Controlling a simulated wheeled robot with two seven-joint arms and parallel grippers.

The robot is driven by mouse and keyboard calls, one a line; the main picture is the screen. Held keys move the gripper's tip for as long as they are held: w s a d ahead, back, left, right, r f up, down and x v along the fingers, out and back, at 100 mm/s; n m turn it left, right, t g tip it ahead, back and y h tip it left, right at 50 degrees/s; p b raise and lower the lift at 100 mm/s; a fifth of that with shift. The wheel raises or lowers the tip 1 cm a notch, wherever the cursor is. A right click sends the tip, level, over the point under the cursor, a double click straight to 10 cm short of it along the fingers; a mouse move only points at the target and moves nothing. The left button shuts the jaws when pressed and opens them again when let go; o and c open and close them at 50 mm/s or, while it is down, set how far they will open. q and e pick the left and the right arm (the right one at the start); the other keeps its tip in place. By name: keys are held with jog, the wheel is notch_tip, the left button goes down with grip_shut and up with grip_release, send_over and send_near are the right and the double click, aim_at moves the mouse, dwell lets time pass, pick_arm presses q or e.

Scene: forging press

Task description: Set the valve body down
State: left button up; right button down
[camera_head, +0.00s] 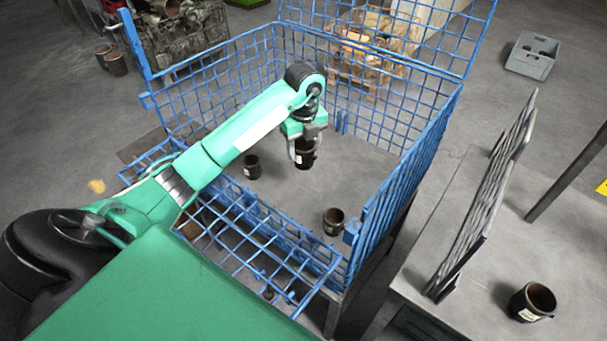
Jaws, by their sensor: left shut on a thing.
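My left gripper (304,142) hangs over the inside of a blue wire-mesh cage bin (420,155), pointing down. It is shut on a dark brown, cup-shaped valve body (305,156) with a pale label. The valve body looks upright; I cannot tell whether its underside touches the bin's grey floor (350,185). Another valve body (252,166) stands on the floor to the left of it. A further valve body (333,221) stands nearer the front right of the bin. My right gripper is not in view.
The bin's front mesh panel (255,255) is folded down. To the right, a grey table (460,215) bears an upright rack panel (485,205) and another valve body (532,302). A grey crate (532,56) lies on the floor at the upper right. The bin's floor has free room around the held part.

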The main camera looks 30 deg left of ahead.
pick_arm(q)
notch_tip(320, 180, down, 18)
jog(key=shift+r, duration=0.15)
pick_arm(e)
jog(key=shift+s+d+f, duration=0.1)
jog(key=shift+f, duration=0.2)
pick_arm(q)
jog(key=o, duration=1.3)
jog(key=shift+c, duration=0.2)
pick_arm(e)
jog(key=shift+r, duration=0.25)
